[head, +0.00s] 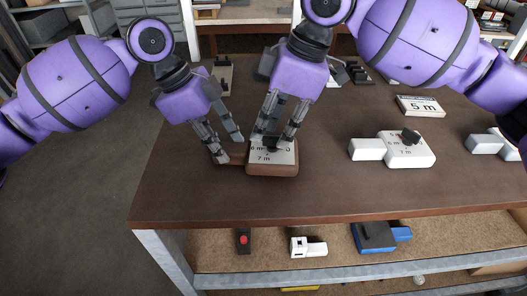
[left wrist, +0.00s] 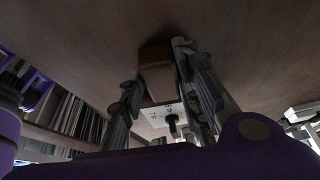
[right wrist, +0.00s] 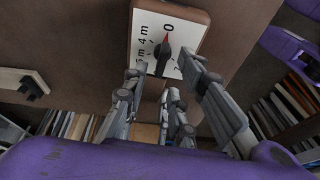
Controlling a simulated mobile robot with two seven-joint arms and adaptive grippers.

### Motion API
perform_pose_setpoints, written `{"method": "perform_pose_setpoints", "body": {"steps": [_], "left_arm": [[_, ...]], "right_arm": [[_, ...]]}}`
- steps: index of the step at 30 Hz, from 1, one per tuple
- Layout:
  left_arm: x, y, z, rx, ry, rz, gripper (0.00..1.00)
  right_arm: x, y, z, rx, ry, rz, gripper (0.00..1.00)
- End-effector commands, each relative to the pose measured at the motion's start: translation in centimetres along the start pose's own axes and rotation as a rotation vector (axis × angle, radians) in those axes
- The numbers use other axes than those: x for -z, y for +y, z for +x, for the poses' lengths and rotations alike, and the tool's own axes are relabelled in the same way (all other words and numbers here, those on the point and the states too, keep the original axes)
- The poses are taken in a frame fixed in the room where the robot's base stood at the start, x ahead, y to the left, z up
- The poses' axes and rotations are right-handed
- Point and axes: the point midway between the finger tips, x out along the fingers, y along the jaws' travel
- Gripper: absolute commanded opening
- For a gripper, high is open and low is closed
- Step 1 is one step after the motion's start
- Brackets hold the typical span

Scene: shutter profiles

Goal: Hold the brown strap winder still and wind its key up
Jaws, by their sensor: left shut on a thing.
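The brown strap winder (head: 272,170) lies near the table's front edge, with a narrower brown part reaching left. Its white face carries metre marks and a black key (right wrist: 161,58) with a red tip, which points about at the 0 in the right wrist view. My left gripper (head: 230,151) is shut on the narrower part (left wrist: 155,53), one finger on each side. My right gripper (head: 273,147) is above the face, its fingers apart on either side of the key. The fingers partly hide the face in the head view.
Dark pieces (head: 357,75) stand at the back. A lower shelf holds a red-topped block (head: 243,241), a white one (head: 308,247) and a blue one (head: 375,238). The table's front middle is clear.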

Motion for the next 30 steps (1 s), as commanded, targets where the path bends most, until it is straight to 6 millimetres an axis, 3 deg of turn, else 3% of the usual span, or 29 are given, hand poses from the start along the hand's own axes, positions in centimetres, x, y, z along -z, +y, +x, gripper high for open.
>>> {"method": "perform_pose_setpoints", "body": {"steps": [6, 16, 22, 30], "left_arm": [[-0.1, 0.0, 0.1, -0.001, -0.001, -0.001, 0.00], [-0.1, 0.0, 0.1, -0.001, -0.001, -0.001, 0.00], [-0.1, 0.0, 0.1, -0.001, -0.001, -0.001, 0.00], [-0.1, 0.0, 0.1, -0.001, -0.001, -0.001, 0.00]], "right_arm": [[-0.5, 0.0, 1.6, 0.000, 0.001, -0.001, 0.25], [-0.6, 0.1, 1.9, -0.002, 0.001, 0.000, 0.25], [-0.6, 0.1, 1.8, -0.002, 0.001, 0.000, 0.01], [-0.5, 0.1, 1.8, 0.002, 0.001, -0.012, 0.00]]}}
